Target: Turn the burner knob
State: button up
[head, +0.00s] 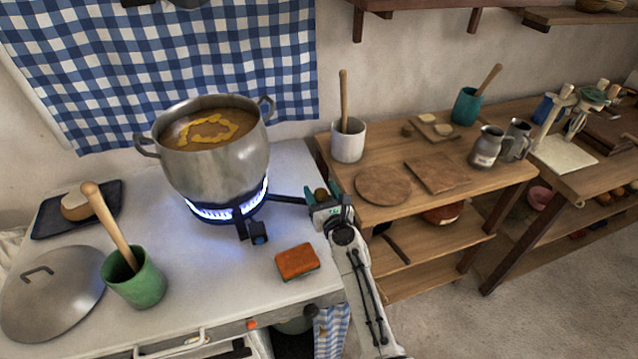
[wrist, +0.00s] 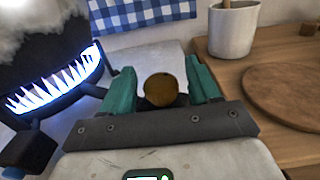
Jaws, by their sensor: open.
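A round brass knob (head: 321,193) sits at the right end of a dark pipe (head: 287,199) running from the burner (head: 222,212). My gripper (head: 324,191) is open, with its teal fingers on either side of the knob. In the wrist view, the knob (wrist: 161,89) shows between the fingers (wrist: 163,88), with small gaps at both sides. The burner is lit with blue-white flames, which also show in the wrist view (wrist: 50,85). A small black part with a blue face (head: 259,237) sticks out at the burner's front.
A steel pot (head: 215,165) of soup stands on the burner. An orange sponge (head: 297,261), a green cup (head: 135,280) with a wooden tool and a lid (head: 50,295) lie on the white counter. A wooden shelf table (head: 425,205) stands close right of my gripper.

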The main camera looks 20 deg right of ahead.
jog(key=shift+c, duration=0.2)
jog(key=shift+w, duration=0.1)
jog(key=c, duration=0.9)
